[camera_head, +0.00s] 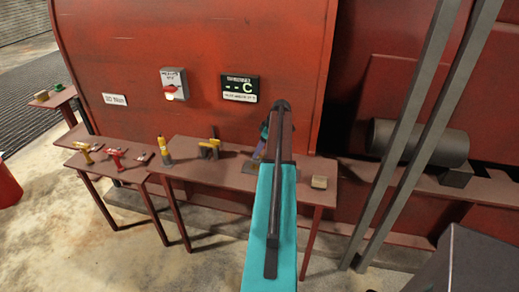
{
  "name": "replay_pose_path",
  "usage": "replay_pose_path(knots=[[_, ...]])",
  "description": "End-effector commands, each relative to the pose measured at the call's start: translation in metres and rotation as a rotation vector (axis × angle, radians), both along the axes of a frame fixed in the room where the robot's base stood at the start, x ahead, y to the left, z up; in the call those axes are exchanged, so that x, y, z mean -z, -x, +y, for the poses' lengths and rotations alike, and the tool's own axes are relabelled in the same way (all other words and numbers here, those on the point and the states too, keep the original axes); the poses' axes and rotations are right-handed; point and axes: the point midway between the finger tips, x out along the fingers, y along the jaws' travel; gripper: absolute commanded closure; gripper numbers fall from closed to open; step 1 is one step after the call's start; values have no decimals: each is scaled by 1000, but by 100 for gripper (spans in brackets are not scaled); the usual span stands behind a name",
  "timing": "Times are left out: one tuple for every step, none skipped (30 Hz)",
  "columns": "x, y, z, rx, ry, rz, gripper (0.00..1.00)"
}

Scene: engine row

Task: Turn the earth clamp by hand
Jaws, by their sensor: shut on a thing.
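My arm reaches away from me to the long red-brown bench, and its links cover much of the spot where it works. My gripper (265,133) is at the far end of the arm, mostly hidden behind it. It is shut on what appears to be the earth clamp (259,150), a small dark purplish part standing at the bench. A bit of yellow shows low beside it. The jaws themselves and the clamp's angle cannot be made out.
On the bench (220,175) to the left stand a yellow-handled tool (162,151), a yellow-and-dark clamp (209,149), a red tool (116,158) and another yellow tool (84,151). A tan block (319,182) lies right. A red panel wall with a switch box (174,84) rises behind. Grey posts (420,120) stand right.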

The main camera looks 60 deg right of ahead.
Motion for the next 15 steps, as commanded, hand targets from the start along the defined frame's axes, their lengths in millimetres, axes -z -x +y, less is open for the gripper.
replay_pose_path(knots=[[1, 0, 0, 15, 4, -2, 74], [1, 0, 0, 25, 4, -2, 74], [1, 0, 1, 41, 3, -2, 74], [1, 0, 1, 54, 3, -2, 74], [2, 0, 1, 68, 4, -2, 74], [2, 0, 1, 89, 4, -2, 74], [2, 0, 2, 107, 4, -2, 74], [2, 0, 2, 124, 4, -2, 74], [3, 0, 2, 151, 4, -2, 74], [3, 1, 2, 173, 4, -2, 74], [2, 1, 3, 193, 4, -2, 74], [2, 0, 3, 224, 4, -3, 74], [2, 0, 3, 247, 4, -3, 74], [2, 0, 3, 271, 5, -3, 74], [2, 0, 4, 303, 5, -3, 74]])
